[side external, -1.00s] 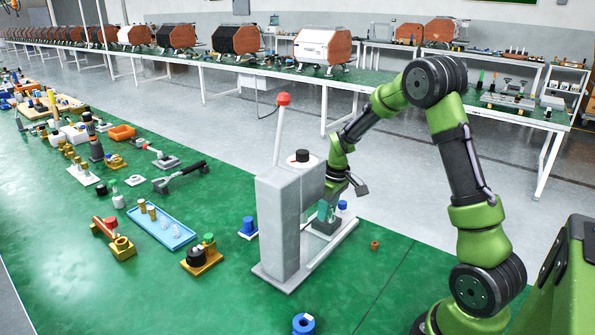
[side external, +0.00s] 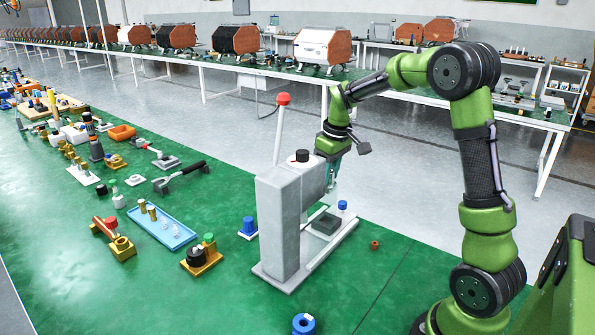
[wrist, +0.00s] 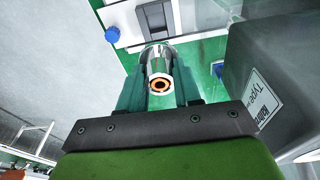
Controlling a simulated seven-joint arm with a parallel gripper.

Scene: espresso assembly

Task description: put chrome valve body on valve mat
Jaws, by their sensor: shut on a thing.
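My gripper (wrist: 160,75) is shut on the chrome valve body (wrist: 158,66), a shiny cylinder with an orange ring and dark hole facing the wrist camera. I cannot tell for sure which thing is the valve mat. A dark flat pad (side external: 326,222) lies on the machine's pale base and also shows in the wrist view (wrist: 153,17), beyond the valve body.
The grey lever machine (side external: 280,225) stands close to my gripper and fills the right of the wrist view (wrist: 275,75). A blue-capped part (side external: 342,206) is beside the pad. A light-blue tray (side external: 180,238) and several parts lie left. Green table at front right is mostly clear.

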